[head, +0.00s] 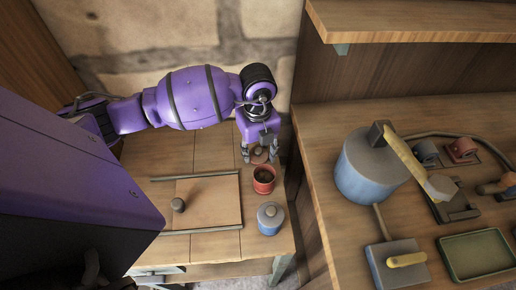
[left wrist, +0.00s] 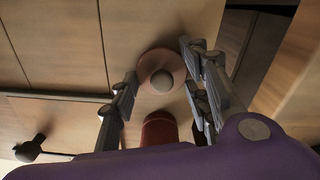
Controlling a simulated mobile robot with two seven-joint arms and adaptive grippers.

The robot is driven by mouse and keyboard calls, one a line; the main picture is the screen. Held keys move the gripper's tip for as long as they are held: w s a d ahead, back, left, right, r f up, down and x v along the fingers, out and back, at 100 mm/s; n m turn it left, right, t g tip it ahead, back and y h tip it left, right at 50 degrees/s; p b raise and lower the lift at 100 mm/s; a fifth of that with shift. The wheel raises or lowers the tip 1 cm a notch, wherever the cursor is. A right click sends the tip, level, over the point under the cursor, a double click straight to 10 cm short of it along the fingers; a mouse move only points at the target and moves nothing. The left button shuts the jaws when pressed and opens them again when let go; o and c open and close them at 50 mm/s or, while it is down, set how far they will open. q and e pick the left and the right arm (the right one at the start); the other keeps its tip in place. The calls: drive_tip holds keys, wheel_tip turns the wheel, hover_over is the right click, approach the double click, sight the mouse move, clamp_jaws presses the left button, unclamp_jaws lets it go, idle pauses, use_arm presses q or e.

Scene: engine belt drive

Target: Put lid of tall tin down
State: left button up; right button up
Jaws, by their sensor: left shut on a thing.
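The lid (head: 259,155) is a small reddish disc with a grey knob. It is between the fingers of my left gripper (head: 259,150), which is shut on it, just behind the red tin. The lid also shows in the left wrist view (left wrist: 176,88), face-on between the fingers. Whether it touches the table top or hangs just above it, I cannot tell. The red tin (head: 264,187) stands upright and open, with dark contents. Its side shows in the left wrist view (left wrist: 159,131). My right gripper is not in view.
A blue tin with a grey lid (head: 270,217) stands in front of the red tin. A board (head: 215,200) between two dark rails lies to the left, with a small dark knob (head: 178,204) on it. A workbench (head: 330,215) holding tools and a large blue drum (head: 366,175) is at right.

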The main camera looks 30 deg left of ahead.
sight(258, 151)
use_arm(q)
drive_tip(key=o, duration=0.8)
drive_tip(key=shift+c, duration=0.2)
drive_tip(key=shift+r, duration=0.5)
wheel_tip(258, 151, up, 12)
drive_tip(key=shift+p, duration=0.35)
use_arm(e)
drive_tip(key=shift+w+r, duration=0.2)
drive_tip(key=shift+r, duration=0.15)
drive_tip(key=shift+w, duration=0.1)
